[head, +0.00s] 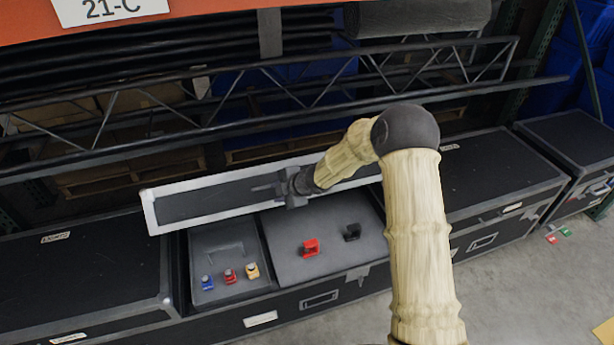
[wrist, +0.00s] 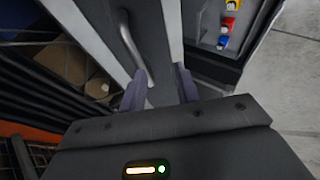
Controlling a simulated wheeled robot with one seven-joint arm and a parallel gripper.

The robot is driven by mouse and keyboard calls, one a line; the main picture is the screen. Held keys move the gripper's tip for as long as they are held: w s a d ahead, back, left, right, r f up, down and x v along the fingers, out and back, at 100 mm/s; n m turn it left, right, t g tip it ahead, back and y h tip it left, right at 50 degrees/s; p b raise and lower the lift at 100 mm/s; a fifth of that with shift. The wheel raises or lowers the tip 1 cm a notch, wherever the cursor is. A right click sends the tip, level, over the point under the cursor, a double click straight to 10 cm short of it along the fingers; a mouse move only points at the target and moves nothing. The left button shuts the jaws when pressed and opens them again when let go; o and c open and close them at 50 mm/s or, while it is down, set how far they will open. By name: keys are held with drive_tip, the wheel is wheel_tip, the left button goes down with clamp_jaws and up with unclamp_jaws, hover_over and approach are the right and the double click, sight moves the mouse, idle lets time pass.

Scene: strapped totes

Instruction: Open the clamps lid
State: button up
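The lid (head: 200,200) is a long dark panel with a pale rim, tilted up behind the open compartments of a black case. In the wrist view the lid (wrist: 150,18) shows a curved metal handle (wrist: 130,45). My gripper (head: 280,188) is at the lid's face. Blue (head: 207,282), red (head: 230,276) and yellow (head: 252,270) small clamps sit in the left compartment.
A red item (head: 310,247) and a black item (head: 352,232) are on the grey surface to the right. Closed black cases stand at left (head: 80,265) and right (head: 490,175). A truss and shelf rack (head: 300,95) stand close behind the lid.

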drive_tip(key=w+p+v, duration=0.1)
drive_tip(key=p+v, duration=0.7)
drive_tip(key=v, duration=0.7)
drive_tip(key=shift+r, duration=0.55)
idle(0.9)
drive_tip(key=shift+s, duration=0.15)
drive_tip(key=shift+d, duration=0.1)
idle(0.3)
drive_tip(key=s+d+r+m+h, duration=0.6)
drive_tip(key=s+d+m, duration=0.3)
drive_tip(key=d+m, duration=0.25)
drive_tip(key=s+d+r+m+g+h, duration=0.1)
drive_tip(key=s+d+r+m+g, duration=0.1)
drive_tip(key=s+m, duration=1)
drive_tip(key=shift+s+d+r+g, duration=0.2)
drive_tip(key=shift+s+d+g, duration=0.45)
drive_tip(key=shift+s, duration=0.55)
